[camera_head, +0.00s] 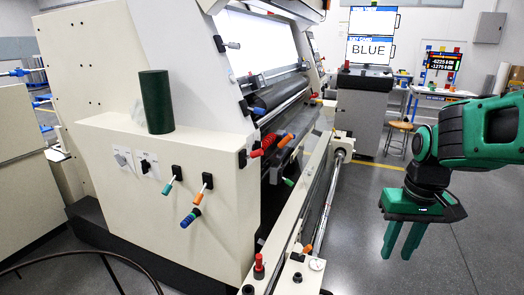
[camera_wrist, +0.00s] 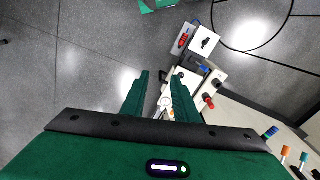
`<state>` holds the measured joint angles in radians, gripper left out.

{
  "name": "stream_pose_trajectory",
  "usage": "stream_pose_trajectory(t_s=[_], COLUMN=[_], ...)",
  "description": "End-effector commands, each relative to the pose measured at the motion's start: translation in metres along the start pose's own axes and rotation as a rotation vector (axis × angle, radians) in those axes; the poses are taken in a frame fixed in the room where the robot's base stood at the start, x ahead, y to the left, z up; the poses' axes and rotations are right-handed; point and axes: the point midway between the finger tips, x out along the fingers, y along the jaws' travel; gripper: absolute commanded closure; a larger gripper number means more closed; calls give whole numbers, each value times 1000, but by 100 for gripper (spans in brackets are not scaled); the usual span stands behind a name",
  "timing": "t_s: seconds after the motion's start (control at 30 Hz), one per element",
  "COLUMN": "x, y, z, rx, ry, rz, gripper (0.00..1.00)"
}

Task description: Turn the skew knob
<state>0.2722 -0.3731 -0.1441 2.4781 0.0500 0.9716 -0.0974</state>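My gripper (camera_head: 401,238) hangs at the right of the head view, fingers pointing down, over open floor and well apart from the machine. In the wrist view its two fingers (camera_wrist: 161,80) stand apart with nothing held between them. I cannot read which control is the skew knob. The machine's front panel has a black knob (camera_head: 145,165) and a pale knob (camera_head: 122,158) under small unreadable labels. A red knob (camera_head: 259,266) stands on the rail end; it may be the red knob (camera_wrist: 209,101) in the wrist view.
Levers with green (camera_head: 167,187), orange (camera_head: 198,197) and blue (camera_head: 190,217) grips stick out of the panel. A dark green cylinder (camera_head: 156,102) stands on the panel's top. A long rail (camera_head: 322,205) runs along the machine. The grey floor (camera_head: 365,255) beside it is clear.

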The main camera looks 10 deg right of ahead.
Motion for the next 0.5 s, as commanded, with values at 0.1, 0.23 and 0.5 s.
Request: stream_pose_trajectory(t_s=[0.1,0.23,0.5], x=[6,17,48], y=[-23,-56,-135], z=[-56,-114,-218], rx=[-162,-343,-680], ry=[37,87,227], rz=[-31,-91,-284], gripper=[73,73,73])
